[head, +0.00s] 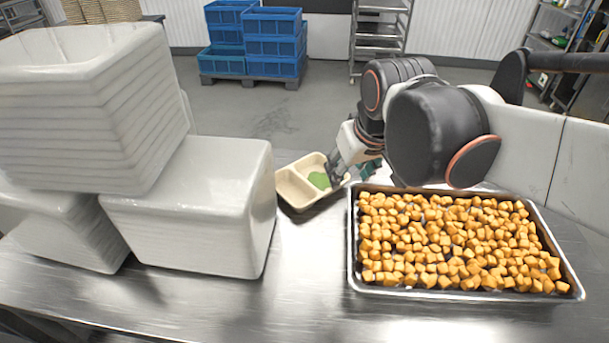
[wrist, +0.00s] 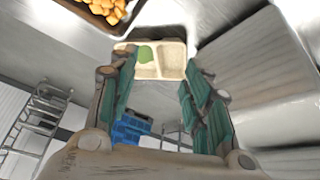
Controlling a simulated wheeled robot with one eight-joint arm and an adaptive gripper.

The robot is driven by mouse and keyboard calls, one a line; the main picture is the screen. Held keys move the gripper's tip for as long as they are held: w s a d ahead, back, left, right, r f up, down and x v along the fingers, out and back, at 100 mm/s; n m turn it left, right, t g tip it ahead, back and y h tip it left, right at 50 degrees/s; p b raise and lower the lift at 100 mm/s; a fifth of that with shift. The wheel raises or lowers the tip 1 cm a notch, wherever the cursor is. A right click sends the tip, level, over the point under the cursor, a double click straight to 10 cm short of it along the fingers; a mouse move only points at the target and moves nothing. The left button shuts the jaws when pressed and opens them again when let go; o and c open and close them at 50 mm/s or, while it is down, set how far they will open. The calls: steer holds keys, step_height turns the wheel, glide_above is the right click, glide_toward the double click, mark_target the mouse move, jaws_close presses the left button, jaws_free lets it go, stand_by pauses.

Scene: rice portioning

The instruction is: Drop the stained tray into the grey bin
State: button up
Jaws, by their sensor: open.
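The stained tray (head: 295,191) is a small cream tray with compartments and a green patch in one of them. It sits on the metal table, with a dark edge showing beneath it. It also shows in the wrist view (wrist: 172,63), ahead of the fingers. My gripper (head: 340,172) is at the tray's right end in the head view; I cannot tell whether it touches. In the wrist view, my gripper's green-padded fingers (wrist: 160,68) are spread wide apart, with nothing held between them. I cannot make out a grey bin for certain.
A metal pan (head: 352,262) full of orange cubes stands right of the stained tray. Tall stacks of white containers (head: 190,215) crowd the left side. Blue crates (head: 272,45) stand on the floor beyond. The table's front middle is clear.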

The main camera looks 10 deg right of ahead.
steer(key=w+r+n+g+p, duration=0.1)
steer(key=w, duration=0.6)
steer(key=n+g+p, duration=0.2)
steer(key=n+g, duration=0.1)
steer(key=g, duration=0.1)
glide_above(304, 179)
steer(key=f, duration=2)
steer(key=shift+w+f, duration=0.25)
steer(key=shift+w, duration=0.1)
steer(key=f+b, duration=0.1)
steer(key=f, duration=0.1)
steer(key=s+f+b, duration=0.1)
steer(key=f, duration=0.1)
steer(key=shift+f, duration=0.25)
steer(key=shift+w+f, duration=0.1)
steer(key=shift+f, duration=0.3)
steer(key=shift+r, duration=0.1)
steer(key=shift+c, duration=0.6)
steer(key=c, duration=0.8)
